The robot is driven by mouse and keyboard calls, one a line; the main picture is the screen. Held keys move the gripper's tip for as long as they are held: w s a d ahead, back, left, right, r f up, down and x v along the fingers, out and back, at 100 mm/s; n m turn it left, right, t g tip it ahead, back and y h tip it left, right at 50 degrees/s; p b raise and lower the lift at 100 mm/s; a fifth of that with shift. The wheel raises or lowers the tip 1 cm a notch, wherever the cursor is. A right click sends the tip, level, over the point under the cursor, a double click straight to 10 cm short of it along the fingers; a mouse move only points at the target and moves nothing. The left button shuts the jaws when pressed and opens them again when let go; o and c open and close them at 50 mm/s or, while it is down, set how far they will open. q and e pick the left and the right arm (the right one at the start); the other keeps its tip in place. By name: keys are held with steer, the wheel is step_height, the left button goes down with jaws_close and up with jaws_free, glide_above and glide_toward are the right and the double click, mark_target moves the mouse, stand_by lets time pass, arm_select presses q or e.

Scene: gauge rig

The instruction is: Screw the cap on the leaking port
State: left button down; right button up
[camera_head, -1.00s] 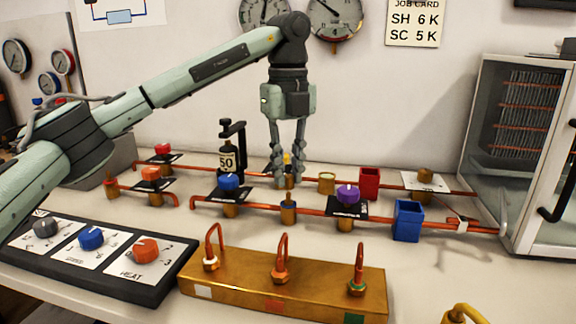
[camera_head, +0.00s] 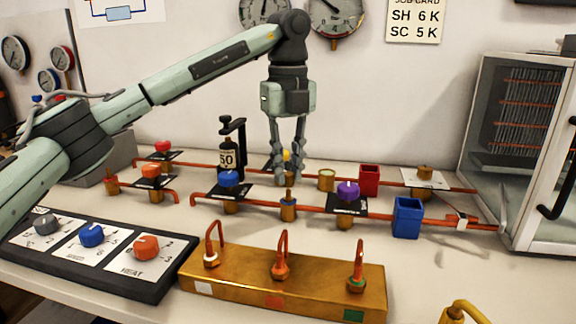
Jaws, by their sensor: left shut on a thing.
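My left gripper (camera_head: 290,180) points straight down over the back pipe run, its fingers close together. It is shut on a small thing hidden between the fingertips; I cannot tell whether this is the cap. Just below the tips, a brass port (camera_head: 288,209) with a thin stem stands on the front copper pipe. Whether the tips touch the stem I cannot tell. Another brass fitting (camera_head: 326,180) stands to the right of the gripper, and one more (camera_head: 112,186) is at the left pipe end. No leak is clearly visible. My right gripper is not in view.
Blue (camera_head: 229,180), purple (camera_head: 348,191) and yellow (camera_head: 286,155) valve knobs surround the gripper. A black bottle marked 50 (camera_head: 226,158) stands left; red (camera_head: 369,180) and blue (camera_head: 407,220) open boxes stand right. A brass block (camera_head: 230,275) with hooked tubes lies in front.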

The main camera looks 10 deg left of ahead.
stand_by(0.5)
arm_select(q)
steer(key=shift+f, duration=0.15)
steer(key=shift+f+b, duration=0.55)
steer(key=shift+f, duration=0.5)
steer(key=shift+f, duration=0.1)
stand_by(0.6)
steer(key=shift+m+p, duration=0.55)
steer(key=shift+m, duration=0.55)
steer(key=shift+m+p, duration=0.35)
steer(key=shift+m, duration=1.15)
